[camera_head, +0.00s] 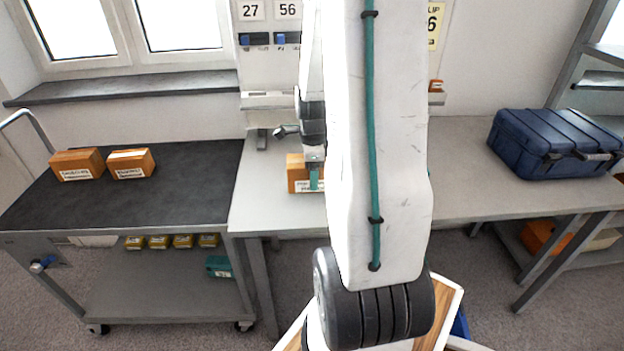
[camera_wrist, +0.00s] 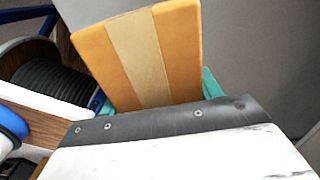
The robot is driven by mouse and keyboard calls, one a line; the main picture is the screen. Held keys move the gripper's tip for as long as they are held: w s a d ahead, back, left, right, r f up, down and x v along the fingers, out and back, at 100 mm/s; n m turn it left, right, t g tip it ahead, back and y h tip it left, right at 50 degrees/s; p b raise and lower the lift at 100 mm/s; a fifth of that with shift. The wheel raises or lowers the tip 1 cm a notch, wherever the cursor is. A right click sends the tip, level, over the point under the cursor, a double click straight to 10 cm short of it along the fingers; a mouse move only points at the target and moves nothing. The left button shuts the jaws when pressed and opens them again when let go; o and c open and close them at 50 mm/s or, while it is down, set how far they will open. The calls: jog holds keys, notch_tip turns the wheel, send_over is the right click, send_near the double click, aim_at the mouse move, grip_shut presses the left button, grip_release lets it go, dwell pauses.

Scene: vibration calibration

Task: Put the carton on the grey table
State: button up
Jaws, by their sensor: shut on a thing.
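An orange-brown carton (camera_head: 296,170) with a white label is in my gripper (camera_head: 314,180), in front of the wall panel. In the head view it overlaps the left part of the light grey table (camera_head: 470,190); I cannot tell whether it touches the top. In the wrist view the carton (camera_wrist: 150,55) shows a paler tape stripe, with the teal fingers (camera_wrist: 157,98) at its two sides. My gripper is shut on it. My arm hides the middle of the table and part of the carton's right side.
A dark-topped trolley (camera_head: 200,185) stands left of the table, with two similar cartons (camera_head: 78,164) (camera_head: 130,163) on it. A blue case (camera_head: 553,143) sits at the table's right end. A black cable spool (camera_wrist: 52,80) shows in the wrist view. The table is bare left of the case.

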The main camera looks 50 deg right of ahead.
jog(key=shift+w+d+f, duration=0.15)
jog(key=shift+f, duration=1.65)
jog(key=shift+f, duration=0.1)
jog(key=o, duration=1.2)
